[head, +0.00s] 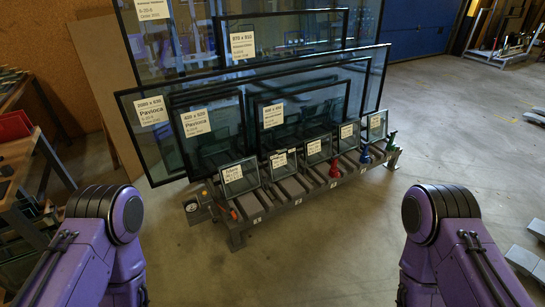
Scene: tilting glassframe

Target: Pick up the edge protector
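I cannot tell for sure which thing is the edge protector. Small coloured pieces stand along the front rail of a glass rack (290,206): a red piece (334,170), a blue piece (365,154) and a green piece (391,142). A small orange part (233,214) shows near the rail's left end. Several framed glass panes with white labels lean in the rack behind them. My purple arms show at the lower left and lower right, well apart from the rack. Neither gripper is in view.
A workbench with a red bin (14,126) stands at the left. Grey blocks (524,260) lie on the floor at the right edge. A metal cart (500,50) stands at the back right. The concrete floor before and right of the rack is clear.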

